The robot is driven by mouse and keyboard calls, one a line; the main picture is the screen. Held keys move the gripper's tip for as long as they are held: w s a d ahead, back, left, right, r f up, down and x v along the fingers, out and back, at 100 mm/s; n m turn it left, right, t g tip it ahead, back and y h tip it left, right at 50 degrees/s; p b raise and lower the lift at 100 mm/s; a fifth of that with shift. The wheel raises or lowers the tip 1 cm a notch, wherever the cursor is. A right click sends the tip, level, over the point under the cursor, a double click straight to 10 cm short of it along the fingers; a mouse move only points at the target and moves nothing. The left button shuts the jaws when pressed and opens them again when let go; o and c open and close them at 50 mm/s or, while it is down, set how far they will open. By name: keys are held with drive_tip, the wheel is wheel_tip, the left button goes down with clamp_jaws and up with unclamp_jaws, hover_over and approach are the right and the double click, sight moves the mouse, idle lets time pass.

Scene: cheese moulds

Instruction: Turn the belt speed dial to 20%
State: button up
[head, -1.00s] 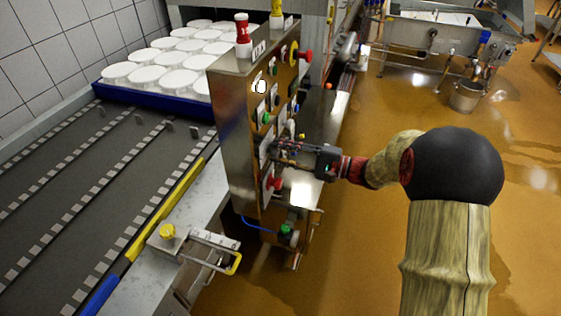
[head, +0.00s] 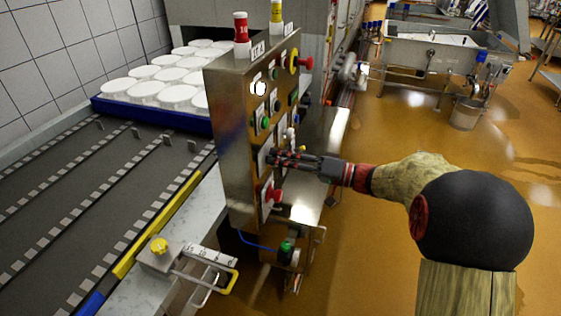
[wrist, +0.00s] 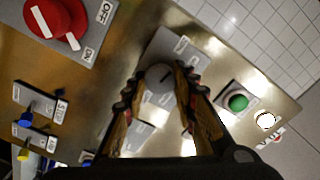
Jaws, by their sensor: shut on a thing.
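The dial (wrist: 158,75) is a round grey knob with a dark pointer line, on a pale label plate (wrist: 182,46) on the steel control panel. My gripper (wrist: 160,80) is shut on it, one finger on each side, in the wrist view. The plate's markings are too small or covered to read, so the dial's setting cannot be told. In the head view my gripper (head: 274,157) reaches the front of the control panel (head: 229,135) from the right, and the dial is hidden behind the fingers.
A red ON/OFF rotary switch (wrist: 60,20) and a green button (wrist: 238,102) sit near the dial. A red emergency knob (head: 305,62) sticks out higher on the panel. The conveyor (head: 90,200) with a blue tray (head: 150,112) of white moulds is left; open floor is right.

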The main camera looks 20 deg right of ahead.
drive_tip(key=shift+f+n, duration=0.1)
drive_tip(key=shift+n, duration=0.9)
drive_tip(key=o, duration=1.2)
drive_tip(key=shift+c, duration=0.2)
drive_tip(key=v, duration=1.2)
